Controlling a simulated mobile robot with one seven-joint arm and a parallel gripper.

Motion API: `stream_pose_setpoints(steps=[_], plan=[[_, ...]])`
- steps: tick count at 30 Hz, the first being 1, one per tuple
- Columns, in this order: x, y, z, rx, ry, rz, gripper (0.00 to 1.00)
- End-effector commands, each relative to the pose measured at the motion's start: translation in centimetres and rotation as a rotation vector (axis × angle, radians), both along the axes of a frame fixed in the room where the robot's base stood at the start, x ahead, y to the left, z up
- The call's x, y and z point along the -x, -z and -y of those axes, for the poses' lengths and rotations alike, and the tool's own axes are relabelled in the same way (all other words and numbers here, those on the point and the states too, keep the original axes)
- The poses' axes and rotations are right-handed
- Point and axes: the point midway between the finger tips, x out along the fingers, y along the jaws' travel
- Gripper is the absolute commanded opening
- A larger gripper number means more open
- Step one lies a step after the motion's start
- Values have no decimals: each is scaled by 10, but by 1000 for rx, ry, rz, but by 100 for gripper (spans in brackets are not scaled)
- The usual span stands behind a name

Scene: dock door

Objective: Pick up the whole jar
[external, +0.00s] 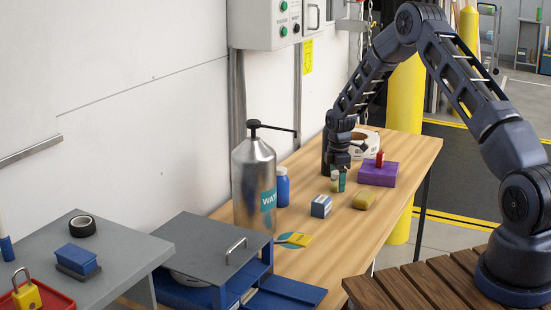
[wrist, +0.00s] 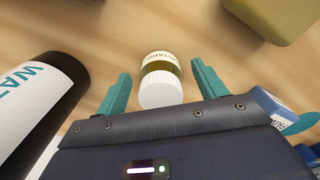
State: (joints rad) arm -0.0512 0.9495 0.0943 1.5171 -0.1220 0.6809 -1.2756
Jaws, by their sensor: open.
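The jar (wrist: 160,78) has a white lid, a yellow-olive body and a pale label with partly readable lettering. In the wrist view it lies between my two teal fingers, with a gap on each side. My gripper (wrist: 161,69) is open and holds nothing. In the external view my gripper (external: 339,179) is low over the wooden table, pointing down, at the small jar (external: 334,184). The fingers partly cover the jar there.
A dark bottle with a white label (wrist: 48,95) stands close on the left in the wrist view. A blue-and-white box (external: 321,206), a yellow block (external: 364,200), a purple block (external: 378,173) and a blue bottle (external: 283,188) stand nearby. A large metal bottle (external: 252,170) stands further left.

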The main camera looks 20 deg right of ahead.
Motion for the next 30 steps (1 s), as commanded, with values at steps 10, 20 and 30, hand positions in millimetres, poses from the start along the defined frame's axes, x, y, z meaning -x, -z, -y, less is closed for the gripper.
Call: stream_pose_setpoints(steps=[10,20,30], plan=[[0,0,0,0,0,0,39],[0,-1,0,0,0,1,17],[-1,-41,0,-1,0,4,17]])
